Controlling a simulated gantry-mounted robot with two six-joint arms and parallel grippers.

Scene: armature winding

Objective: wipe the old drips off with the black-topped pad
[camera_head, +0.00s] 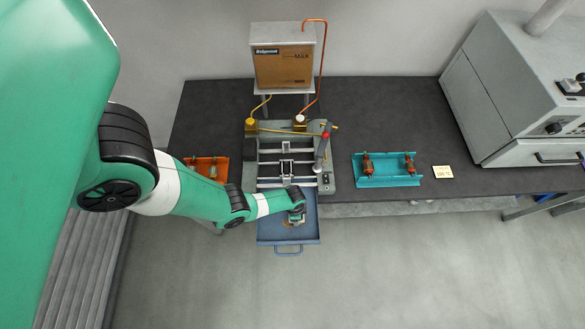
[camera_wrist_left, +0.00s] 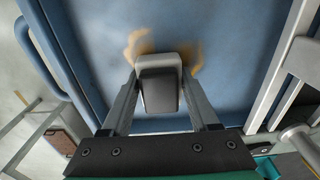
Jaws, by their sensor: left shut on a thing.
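The black-topped pad (camera_wrist_left: 159,88) has a dark top and a pale rim. My left gripper (camera_wrist_left: 160,100) is shut on it, one finger along each side. Around the far end of the pad, amber-brown drips (camera_wrist_left: 138,42) show on the blue tray (camera_wrist_left: 105,50); part of them is hidden under the pad. In the head view, my left gripper (camera_head: 295,218) is over the pulled-out blue tray (camera_head: 268,236), with a bit of brown beside it. Whether the pad touches the tray floor I cannot tell for certain. My right gripper is not in view.
The winding machine (camera_head: 326,180) with rails stands just behind the tray. An orange tray (camera_head: 222,160) sits left and a teal tray (camera_head: 390,182) with copper-wound parts sits right on the dark bench (camera_head: 400,110). A grey oven-like box (camera_head: 505,100) stands far right.

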